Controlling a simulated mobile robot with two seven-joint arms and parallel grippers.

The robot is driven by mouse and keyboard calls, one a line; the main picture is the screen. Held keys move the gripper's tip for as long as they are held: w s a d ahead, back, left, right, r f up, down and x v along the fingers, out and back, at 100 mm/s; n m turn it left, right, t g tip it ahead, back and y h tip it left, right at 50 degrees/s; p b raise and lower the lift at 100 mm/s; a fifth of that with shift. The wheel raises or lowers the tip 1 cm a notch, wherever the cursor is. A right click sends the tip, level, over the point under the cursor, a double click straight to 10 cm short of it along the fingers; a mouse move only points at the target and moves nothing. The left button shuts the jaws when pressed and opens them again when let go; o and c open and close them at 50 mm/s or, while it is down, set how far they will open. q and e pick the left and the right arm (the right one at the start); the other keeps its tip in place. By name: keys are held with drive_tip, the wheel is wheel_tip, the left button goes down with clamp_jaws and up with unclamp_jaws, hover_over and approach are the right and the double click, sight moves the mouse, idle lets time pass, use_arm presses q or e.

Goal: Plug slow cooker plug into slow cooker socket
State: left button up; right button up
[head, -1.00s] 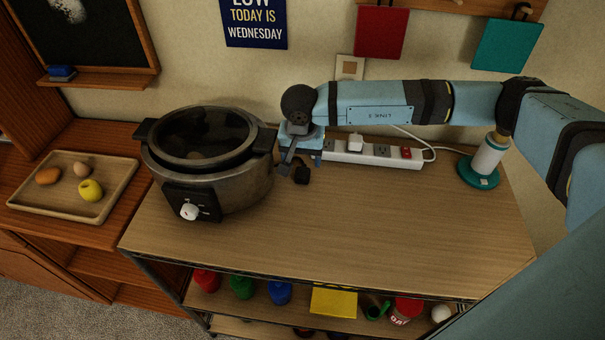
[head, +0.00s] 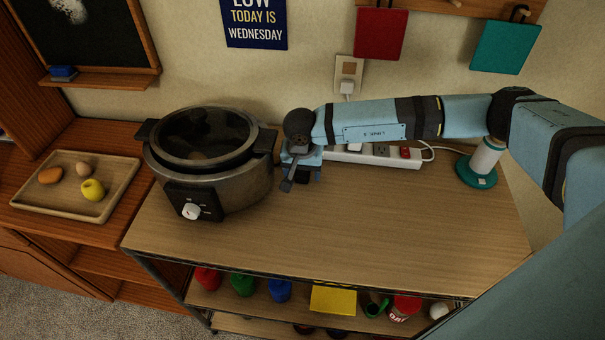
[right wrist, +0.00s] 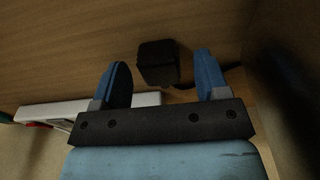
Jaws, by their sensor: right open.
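The slow cooker (head: 235,178), dark with a glass lid, stands at the left of the wooden table. A small black plug (right wrist: 158,62) lies on the table, with a bit of dark cord showing beside it. My right gripper (head: 302,179) is open and low over the plug; in the right wrist view, its blue fingers (right wrist: 162,59) stand on either side of it, with gaps. The white power strip (head: 385,158) lies behind my right arm, which hides part of it; a red switch is at its right end. No socket is marked as the slow cooker's. My left gripper is not in view.
A wall outlet (head: 348,70) with a white plug is above the strip. A teal-based white cylinder (head: 483,166) stands at the right. A tray (head: 120,195) with several food items is at the left. The table front is clear.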

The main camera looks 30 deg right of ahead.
sight(302, 172)
drive_tip(key=c, duration=1)
drive_tip(key=shift+o, duration=0.2)
drive_tip(key=shift+r, duration=0.15)
wheel_tip(302, 172, up, 20)
drive_tip(key=b, duration=0.2)
drive_tip(key=shift+w+f, duration=0.1)
drive_tip(key=shift+f, duration=0.1)
